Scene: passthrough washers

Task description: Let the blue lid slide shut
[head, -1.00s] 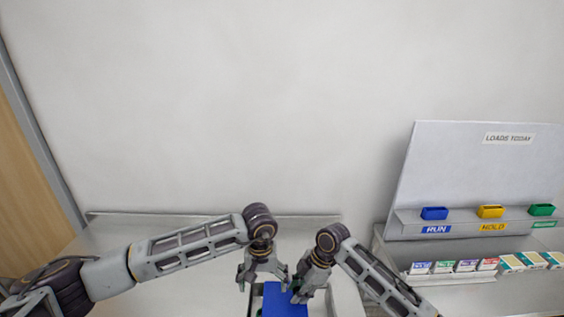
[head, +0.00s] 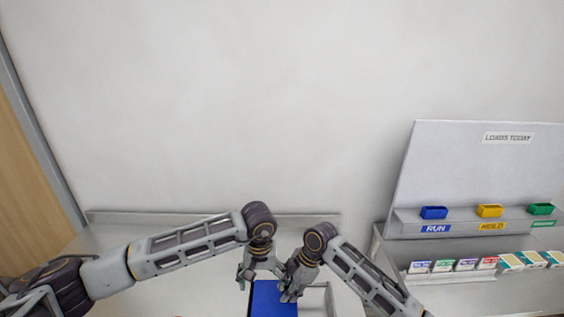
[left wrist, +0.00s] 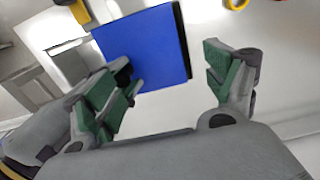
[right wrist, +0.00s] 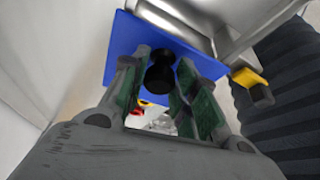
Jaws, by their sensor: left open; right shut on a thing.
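The blue lid (head: 272,300) is a flat panel at the bottom centre of the head view. It also shows in the left wrist view (left wrist: 150,45) and in the right wrist view (right wrist: 118,45). My right gripper (head: 288,294) is at the lid's right edge, its fingers shut on the black knob (right wrist: 160,72) on the lid. My left gripper (head: 262,280) is at the lid's far side. The lid's near end is cut off in the head view.
A metal-rimmed opening (head: 318,298) lies right of the lid. A board (head: 460,180) with blue, yellow and green bins stands to the right, above a row of small boxes (head: 465,265). A yellow-handled piece (right wrist: 252,82) is beside the lid.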

